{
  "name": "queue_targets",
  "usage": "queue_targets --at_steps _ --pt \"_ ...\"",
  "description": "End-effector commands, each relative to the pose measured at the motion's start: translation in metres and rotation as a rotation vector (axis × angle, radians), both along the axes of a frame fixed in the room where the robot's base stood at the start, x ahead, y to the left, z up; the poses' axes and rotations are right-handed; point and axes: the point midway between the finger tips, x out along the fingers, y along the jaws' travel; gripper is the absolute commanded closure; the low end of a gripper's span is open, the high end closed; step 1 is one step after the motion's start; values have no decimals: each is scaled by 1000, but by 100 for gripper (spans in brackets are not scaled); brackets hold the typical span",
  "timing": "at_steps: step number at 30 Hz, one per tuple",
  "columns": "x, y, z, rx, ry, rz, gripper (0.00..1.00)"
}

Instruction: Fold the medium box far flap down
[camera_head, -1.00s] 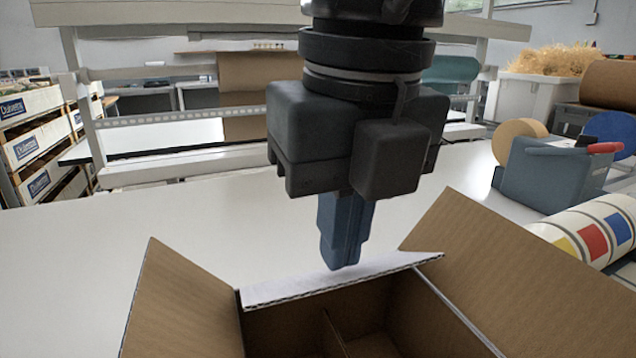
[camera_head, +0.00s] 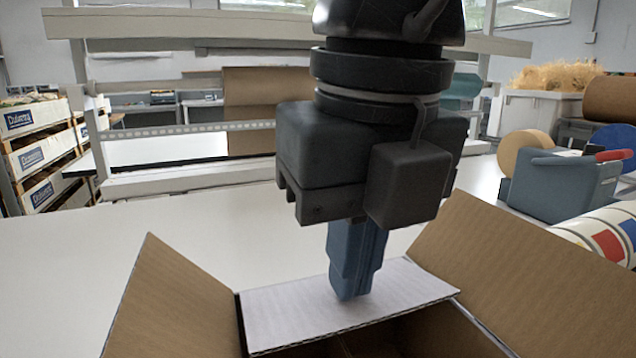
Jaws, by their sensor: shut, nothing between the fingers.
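The medium box (camera_head: 180,305) is an open brown cardboard box at the bottom of the view. Its left flap (camera_head: 172,300) and right flap (camera_head: 530,270) stand up and lean outward. The far flap (camera_head: 285,312) shows its white face and lies over the far part of the box opening, close to level. My gripper (camera_head: 352,297) is shut and empty, pointing down, with its blue fingertips at the far flap's white face, near its front edge. Whether the tips touch it is hard to tell. The near side of the box is out of view.
A blue-grey tape dispenser (camera_head: 563,185) with a red handle and rolls of coloured tape (camera_head: 600,235) stand on the white table (camera_head: 60,250) at the right. Crates (camera_head: 40,150) stand at the far left. The table left of the box is clear.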

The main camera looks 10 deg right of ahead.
Motion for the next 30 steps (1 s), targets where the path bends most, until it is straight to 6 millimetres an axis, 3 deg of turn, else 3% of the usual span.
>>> queue_targets --at_steps 30 --pt "0 0 -9 0 0 -1 100"
